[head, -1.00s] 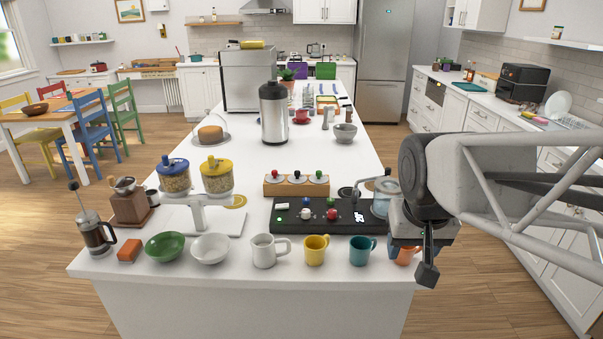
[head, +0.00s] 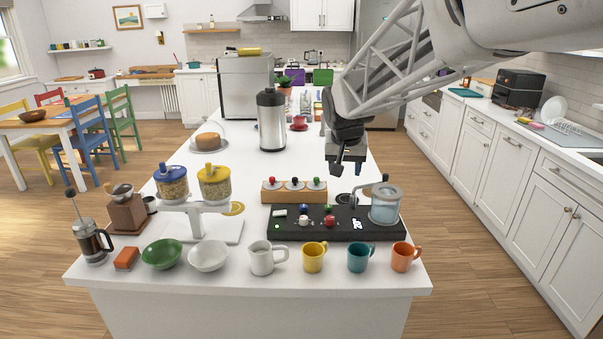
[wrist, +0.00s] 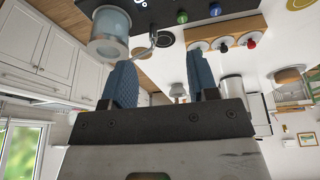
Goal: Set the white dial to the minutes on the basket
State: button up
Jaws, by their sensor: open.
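The white dial (head: 303,221) sits on the black panel (head: 345,237) at the counter's near side, beside a red dial (head: 329,220). Blue (head: 303,209) and green (head: 328,209) knobs are behind them. White digits (head: 370,222) on the panel are too small to read surely. A clear container of bluish liquid (head: 385,206) stands at the panel's right end. I cannot make out a basket with minutes. My gripper (head: 347,170) is open and empty, raised above and behind the panel. Its two fingers (wrist: 160,75) are apart in the wrist view.
A metal arm (head: 365,186) curves beside the container. White, yellow, teal and orange mugs (head: 404,257) line the front edge. A steel urn (head: 271,120) stands farther back.

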jog(key=w+a+f, duration=0.2)
jog(key=w+a, duration=0.1)
jog(key=w, duration=0.3)
jog(key=w+a+f, duration=0.1)
jog(key=w+a, duration=0.2)
jog(key=w, duration=0.3)
jog(key=t, duration=0.1)
send_near(295, 178)
jog(key=shift+w+f+m, duration=0.3)
jog(key=shift+f, duration=0.1)
jog(key=shift+x, duration=1.3)
jog(key=shift+d, duration=0.1)
jog(key=shift+x, duration=2.65)
jog(key=shift+c, duration=0.3)
